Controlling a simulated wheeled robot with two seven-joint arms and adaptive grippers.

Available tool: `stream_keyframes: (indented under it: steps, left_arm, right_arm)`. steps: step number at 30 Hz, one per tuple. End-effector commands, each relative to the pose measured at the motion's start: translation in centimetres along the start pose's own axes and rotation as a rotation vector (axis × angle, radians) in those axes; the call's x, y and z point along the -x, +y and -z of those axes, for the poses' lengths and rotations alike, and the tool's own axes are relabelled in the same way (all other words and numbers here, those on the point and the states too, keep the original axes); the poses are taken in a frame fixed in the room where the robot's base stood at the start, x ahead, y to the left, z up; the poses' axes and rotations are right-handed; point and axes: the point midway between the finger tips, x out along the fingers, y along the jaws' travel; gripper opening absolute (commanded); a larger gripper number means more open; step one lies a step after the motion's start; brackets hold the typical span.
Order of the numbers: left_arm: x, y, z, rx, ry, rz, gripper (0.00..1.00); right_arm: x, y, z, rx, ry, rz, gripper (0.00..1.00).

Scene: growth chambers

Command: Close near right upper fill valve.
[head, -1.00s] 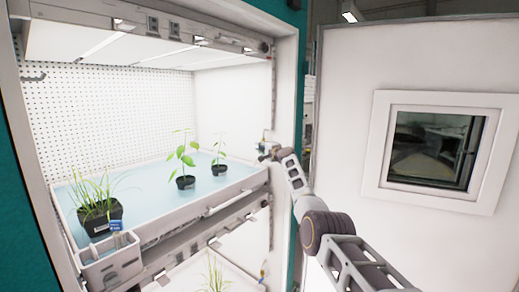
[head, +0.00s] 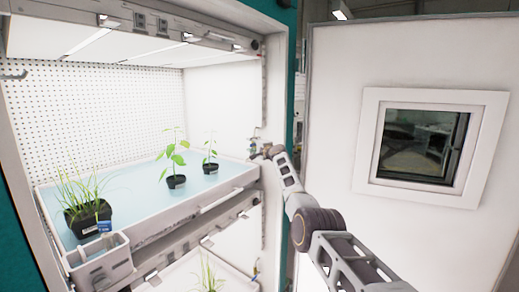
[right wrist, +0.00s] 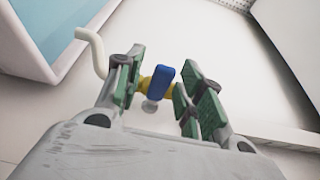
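The upper fill valve (right wrist: 163,80) shows in the right wrist view, with a blue handle and a yellowish body. A white bent spout (right wrist: 94,50) is at its left, by the tray. My right gripper (right wrist: 158,88) is open, with its green-padded fingers on either side of the valve. The blue handle lies between the fingers, with a gap to the right finger; contact at the left finger is unclear. In the head view the right gripper (head: 264,152) is at the chamber's right inner edge, and the valve there is small. My left gripper is not in view.
The upper tray (head: 190,217) holds blue liquid surface and several potted plants, with a white box (head: 100,264) at its near corner. A lower shelf has another plant (head: 209,275). The open white door (head: 400,235) with a window stands at the right.

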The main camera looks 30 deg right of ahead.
Motion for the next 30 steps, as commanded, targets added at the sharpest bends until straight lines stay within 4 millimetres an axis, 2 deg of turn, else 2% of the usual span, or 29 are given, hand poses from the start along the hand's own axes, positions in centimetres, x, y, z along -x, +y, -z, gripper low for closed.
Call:
stream_keyframes:
  steps: [30]
  left_arm:
    - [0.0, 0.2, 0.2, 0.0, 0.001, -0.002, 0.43]
  right_arm:
    - [2.8, 0.1, 0.0, 0.002, 0.0, 0.0, 0.38]
